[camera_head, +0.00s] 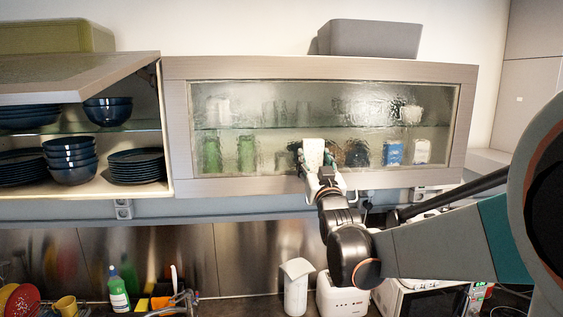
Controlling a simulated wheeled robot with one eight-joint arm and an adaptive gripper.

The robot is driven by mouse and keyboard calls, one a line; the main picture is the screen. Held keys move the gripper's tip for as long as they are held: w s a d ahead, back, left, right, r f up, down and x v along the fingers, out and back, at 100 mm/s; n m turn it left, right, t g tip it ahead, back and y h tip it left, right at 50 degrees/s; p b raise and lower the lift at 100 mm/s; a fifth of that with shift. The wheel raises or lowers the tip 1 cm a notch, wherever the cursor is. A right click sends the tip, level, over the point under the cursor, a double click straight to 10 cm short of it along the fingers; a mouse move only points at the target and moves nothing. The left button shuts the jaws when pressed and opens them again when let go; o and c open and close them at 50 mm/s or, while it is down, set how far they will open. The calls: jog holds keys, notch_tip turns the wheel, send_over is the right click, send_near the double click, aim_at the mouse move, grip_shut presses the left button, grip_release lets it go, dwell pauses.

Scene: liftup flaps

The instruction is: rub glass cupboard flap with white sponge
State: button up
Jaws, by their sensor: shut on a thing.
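The glass cupboard flap (290,100) is shut, with a wooden frame around a rippled glass pane. Blurred glasses and containers show behind it. My gripper (318,168) is at the lower middle of the pane, reaching up from below. It is shut on the white sponge (313,151), which stands upright in front of the glass near its bottom edge. The sponge looks close against the pane; I cannot tell whether it touches.
At left, another flap (80,75) is raised over blue bowls (72,160) and plates. A grey box (370,38) stands on the cupboard. Below, the counter holds a green-labelled bottle (118,290), a white container (296,285), a toaster (338,298) and a microwave (435,300).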

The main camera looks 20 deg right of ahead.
aim_at(357, 150)
jog(key=shift+s, duration=0.1)
jog(key=shift+w+d, duration=0.25)
jog(key=shift+w, duration=0.7)
dwell(0.6)
jog(key=shift+d, duration=0.1)
jog(key=shift+s+d+b, duration=0.2)
jog(key=shift+s+d, duration=0.1)
jog(key=shift+d, duration=0.75)
jog(key=shift+s+d+b, duration=0.25)
jog(key=shift+s+d, duration=0.1)
jog(key=shift+d, duration=0.7)
jog(key=shift+s+d+b, duration=0.2)
jog(key=shift+s+d, duration=0.1)
jog(key=shift+d, duration=0.75)
jog(key=shift+s+d+b, duration=0.2)
jog(key=shift+s+d, duration=0.15)
jog(key=shift+d, duration=0.9)
jog(key=shift+s+d+b, duration=0.2)
jog(key=shift+s+d, duration=0.2)
jog(key=shift+d, duration=0.8)
jog(key=shift+s+d+b, duration=0.2)
jog(key=shift+s+d, duration=0.15)
jog(key=shift+d, duration=0.9)
